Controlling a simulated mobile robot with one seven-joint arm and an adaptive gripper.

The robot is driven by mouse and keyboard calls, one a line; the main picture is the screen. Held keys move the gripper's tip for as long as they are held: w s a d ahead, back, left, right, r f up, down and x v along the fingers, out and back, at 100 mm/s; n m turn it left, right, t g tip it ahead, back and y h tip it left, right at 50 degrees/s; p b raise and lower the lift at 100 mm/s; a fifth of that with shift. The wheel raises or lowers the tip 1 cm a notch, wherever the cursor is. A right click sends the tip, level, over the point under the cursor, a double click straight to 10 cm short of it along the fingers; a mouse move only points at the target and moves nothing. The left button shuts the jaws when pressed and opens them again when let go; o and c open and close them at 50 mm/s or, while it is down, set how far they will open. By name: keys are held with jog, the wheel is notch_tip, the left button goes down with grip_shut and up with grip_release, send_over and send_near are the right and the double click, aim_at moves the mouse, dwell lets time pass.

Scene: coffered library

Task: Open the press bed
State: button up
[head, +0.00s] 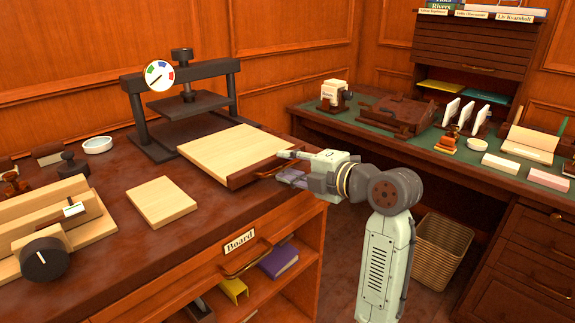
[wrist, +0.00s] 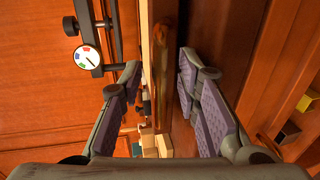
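The press (head: 185,100) is a dark metal frame with a screw, a flat plate and a round gauge, standing on the desk. The press bed (head: 228,152) is a pale board with a dark front strip. It sticks out in front of the press, its front at the desk's edge. A curved handle (head: 268,171) is on the front strip. My gripper (head: 288,167) is at the right end of that front. In the wrist view, my gripper (wrist: 160,62) is open, with the bed's edge (wrist: 147,65) between its fingers; I cannot tell whether they touch it. The gauge also shows there (wrist: 87,57).
A smaller pale board (head: 161,201) lies on the desk, near a wooden fixture with a black knob (head: 44,258). A drawer labelled Board (head: 240,243) sits below. A second desk (head: 385,125) with stationery stands at right, with a basket (head: 443,248) on the floor.

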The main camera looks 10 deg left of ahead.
jog(key=v, duration=1.1)
jog(key=shift+s+d, duration=0.1)
